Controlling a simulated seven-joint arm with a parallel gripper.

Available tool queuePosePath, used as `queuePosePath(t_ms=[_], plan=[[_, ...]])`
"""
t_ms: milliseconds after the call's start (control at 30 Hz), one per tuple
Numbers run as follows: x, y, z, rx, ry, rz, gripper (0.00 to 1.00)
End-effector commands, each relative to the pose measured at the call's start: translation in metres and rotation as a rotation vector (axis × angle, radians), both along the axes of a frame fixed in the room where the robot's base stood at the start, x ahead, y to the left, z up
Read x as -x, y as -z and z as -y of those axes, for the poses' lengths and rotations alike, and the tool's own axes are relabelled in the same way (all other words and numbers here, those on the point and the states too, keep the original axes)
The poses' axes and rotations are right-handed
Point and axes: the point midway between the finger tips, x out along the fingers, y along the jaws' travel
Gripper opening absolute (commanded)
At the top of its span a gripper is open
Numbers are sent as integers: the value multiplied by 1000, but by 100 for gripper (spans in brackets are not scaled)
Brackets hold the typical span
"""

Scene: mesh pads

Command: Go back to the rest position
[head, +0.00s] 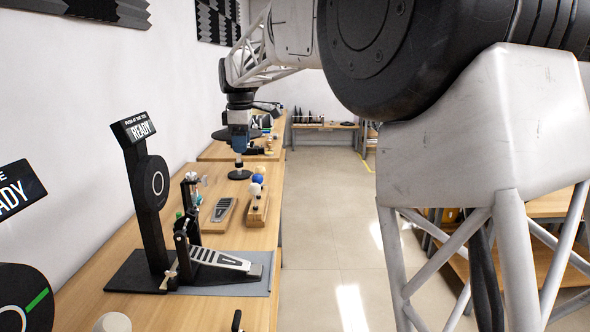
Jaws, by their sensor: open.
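My arm reaches from the upper right across to the left and hangs down over the wooden bench (145,309). My gripper (240,151) is small and far off at the arm's lower end, pointing down above the bench's middle part. It is open. A dark round base (240,174) with a short post stands just below it; whether they touch I cannot tell. Nearer to me is a black upright stand (152,205) with a round pad and a sign reading READY. A metal foot pedal (220,261) stands in front of that pad on a grey plate.
A wooden block (258,212) bears several ball-headed beaters, white and blue. A smaller pedal plate (223,209) lies beside it. Another READY sign (18,188) and a dark disc (24,300) stand at the near left. The wall bounds the left; open floor (325,230) lies right of the bench.

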Motion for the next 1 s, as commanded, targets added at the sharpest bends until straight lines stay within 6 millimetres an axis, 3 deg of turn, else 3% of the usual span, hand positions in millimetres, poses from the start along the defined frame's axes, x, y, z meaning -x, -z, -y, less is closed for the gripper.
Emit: queuePosePath(t_ms=[100, 500, 1000], plan=[[21, -4, 29, -7, 84, 8, 63], [97, -3, 114, -34, 370, 32, 63], [206, 19, 204, -74, 727, 61, 63]])
